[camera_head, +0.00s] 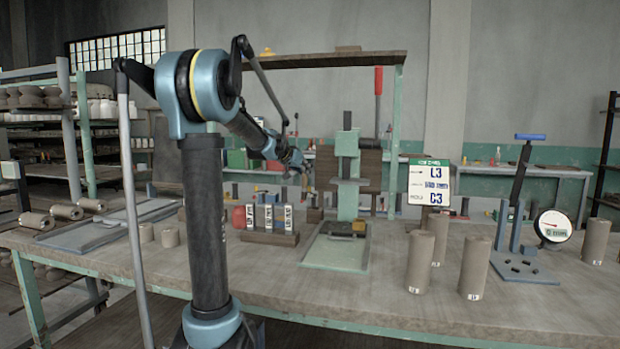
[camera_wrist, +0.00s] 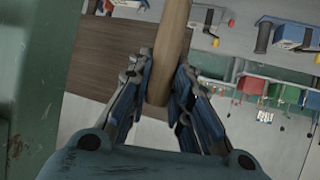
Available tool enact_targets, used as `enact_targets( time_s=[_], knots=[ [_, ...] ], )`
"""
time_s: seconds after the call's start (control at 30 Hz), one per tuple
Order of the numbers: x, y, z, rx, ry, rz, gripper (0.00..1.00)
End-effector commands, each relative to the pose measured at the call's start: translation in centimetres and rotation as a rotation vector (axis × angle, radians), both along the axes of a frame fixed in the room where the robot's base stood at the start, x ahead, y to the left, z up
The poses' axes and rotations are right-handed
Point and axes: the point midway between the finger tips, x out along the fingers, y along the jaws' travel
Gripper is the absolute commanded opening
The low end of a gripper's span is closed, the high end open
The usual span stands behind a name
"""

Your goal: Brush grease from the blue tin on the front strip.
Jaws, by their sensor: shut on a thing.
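My gripper (camera_head: 300,165) is at the end of my arm, above and behind the bench, just left of the green press. In the wrist view my gripper (camera_wrist: 163,75) is shut on a round wooden handle (camera_wrist: 172,40), which runs up out of the picture. I cannot see bristles or grease on it, so I cannot confirm it is the brush. I cannot pick out the blue tin or the front strip for certain in either view. A dark die with a yellowish part (camera_head: 345,228) sits on the press base.
The green press (camera_head: 347,175) with a red lever stands mid-bench (camera_head: 330,300). A dark block (camera_head: 270,237) with white-tagged pieces is left of it. Clay cylinders (camera_head: 419,262), a sign (camera_head: 428,184), a dial gauge (camera_head: 553,226) and a blue-handled stand (camera_head: 515,190) are to the right.

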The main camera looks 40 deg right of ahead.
Motion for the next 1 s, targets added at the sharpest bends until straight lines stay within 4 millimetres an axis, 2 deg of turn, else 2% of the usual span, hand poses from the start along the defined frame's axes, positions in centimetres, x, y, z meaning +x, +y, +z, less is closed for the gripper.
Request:
enact_targets(
  time_s=[0.03,0.2,0.4,0.63,1.0],
  knots=[
    [1.1,1.1,-0.1,0.027,0.021,0.005,0.0],
    [3.3,4.5,-0.5,0.114,0.093,0.006,0.0],
    [4.3,6.8,-0.8,0.168,0.142,0.008,0.0],
    [4.4,7.0,-1.9,0.175,0.148,0.007,0.0],
    [4.4,6.9,-5.3,0.174,0.147,0.008,0.0]
  ],
)
